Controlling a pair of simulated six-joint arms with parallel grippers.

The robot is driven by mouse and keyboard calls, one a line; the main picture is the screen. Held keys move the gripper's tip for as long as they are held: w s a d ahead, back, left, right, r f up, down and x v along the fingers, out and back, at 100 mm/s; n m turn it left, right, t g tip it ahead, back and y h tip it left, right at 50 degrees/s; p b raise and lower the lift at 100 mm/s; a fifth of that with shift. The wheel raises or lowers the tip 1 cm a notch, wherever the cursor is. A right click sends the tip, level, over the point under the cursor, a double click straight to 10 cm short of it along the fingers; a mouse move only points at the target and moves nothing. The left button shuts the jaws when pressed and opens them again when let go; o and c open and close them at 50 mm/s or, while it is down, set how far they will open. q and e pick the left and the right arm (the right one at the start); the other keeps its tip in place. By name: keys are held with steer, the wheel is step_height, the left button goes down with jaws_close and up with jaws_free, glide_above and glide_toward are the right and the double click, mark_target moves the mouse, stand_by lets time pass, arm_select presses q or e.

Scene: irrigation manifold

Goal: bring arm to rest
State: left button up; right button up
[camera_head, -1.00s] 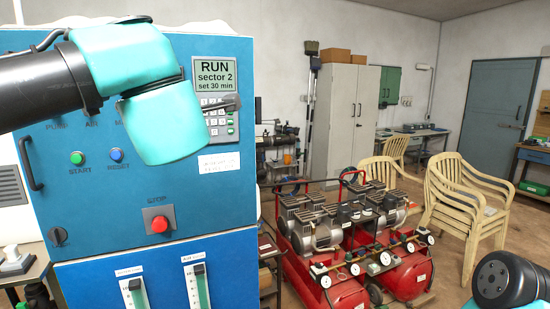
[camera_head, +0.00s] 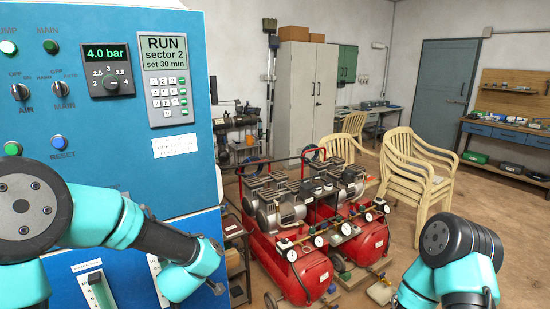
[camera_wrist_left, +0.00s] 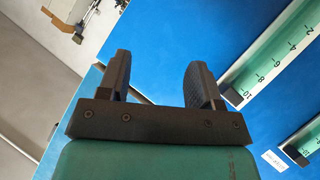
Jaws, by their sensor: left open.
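My left arm crosses the lower left of the head view, in front of the blue control panel (camera_head: 110,165). Its gripper can hardly be made out there. In the left wrist view my left gripper (camera_wrist_left: 158,64) is open, its two dark fingers apart with nothing between them. Blue panel surface and a flow gauge (camera_wrist_left: 272,62) lie beyond the fingers. My right arm shows at the lower right of the head view, its gripper out of the picture. The panel's display (camera_head: 168,50) reads RUN, sector 2, set 30 min.
The panel carries a keypad (camera_head: 168,95), a 4.0 bar pressure display (camera_head: 107,54), switches and buttons. Red compressors (camera_head: 300,265) stand on the floor between my arms. Stacked cream chairs (camera_head: 415,175) and a pale cabinet (camera_head: 305,95) are farther back. Open floor lies at the right.

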arm_select(q)
steer(key=s+f+m+g+h, duration=0.1)
steer(key=s+f+g, duration=0.15)
steer(key=f, duration=0.55)
steer(key=s+f+m+g+h, duration=0.1)
steer(key=s+f+m+g, duration=0.1)
steer(key=s+f, duration=0.35)
steer(key=s+f+m+g+h, duration=0.2)
steer(key=s+f+g, duration=0.6)
steer(key=s+f, duration=1.1)
steer(key=shift+f+h, duration=0.4)
steer(key=shift+a, duration=0.15)
